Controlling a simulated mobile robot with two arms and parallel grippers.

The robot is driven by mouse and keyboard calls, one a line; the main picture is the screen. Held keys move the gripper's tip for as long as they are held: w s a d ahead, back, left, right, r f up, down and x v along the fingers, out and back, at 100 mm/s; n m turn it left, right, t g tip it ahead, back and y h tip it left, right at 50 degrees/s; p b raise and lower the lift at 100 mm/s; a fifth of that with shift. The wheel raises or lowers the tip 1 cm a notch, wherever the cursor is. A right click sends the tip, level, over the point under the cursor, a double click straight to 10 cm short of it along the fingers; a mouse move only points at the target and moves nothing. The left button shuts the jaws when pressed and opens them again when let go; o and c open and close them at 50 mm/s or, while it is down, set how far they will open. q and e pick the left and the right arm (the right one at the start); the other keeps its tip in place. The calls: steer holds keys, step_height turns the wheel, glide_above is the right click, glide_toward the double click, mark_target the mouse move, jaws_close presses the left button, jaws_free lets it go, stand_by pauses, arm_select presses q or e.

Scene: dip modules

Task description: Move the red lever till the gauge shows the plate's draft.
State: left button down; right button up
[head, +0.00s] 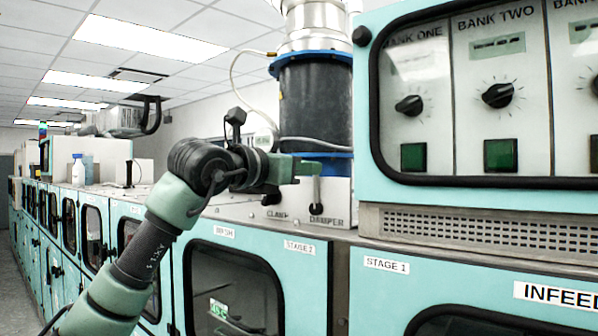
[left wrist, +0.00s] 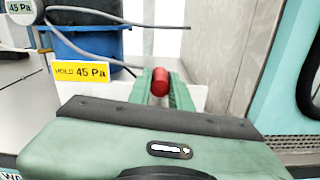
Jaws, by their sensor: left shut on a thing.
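The red lever's red knob (left wrist: 160,83) shows in the left wrist view between my green fingers. My left gripper (head: 308,167) is shut on it, in front of the blue-banded duct. A round white gauge (left wrist: 20,8), cut off at the left wrist view's top left, reads 45 Pa. The yellow plate (left wrist: 82,73) reads HOLD 45 Pa. In the head view the gauge (head: 264,139) is partly hidden and too small to read. My right gripper is out of view.
A second lever with a black knob (head: 271,199) stands left of the held one, by the CLAMP label. The dark duct (head: 316,105) rises close behind my gripper. A turquoise control panel (head: 363,100) stands close on the right. A grey hose (left wrist: 95,50) crosses near the plate.

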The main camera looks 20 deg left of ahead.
arm_select(q)
steer(key=c, duration=1.3)
jaws_free()
steer(key=shift+s, duration=0.1)
steer(key=shift+s+a+f+b, duration=0.1)
steer(key=shift+s+b, duration=0.15)
steer(key=shift+b, duration=0.15)
steer(key=b+v, duration=0.3)
steer(key=v, duration=0.4)
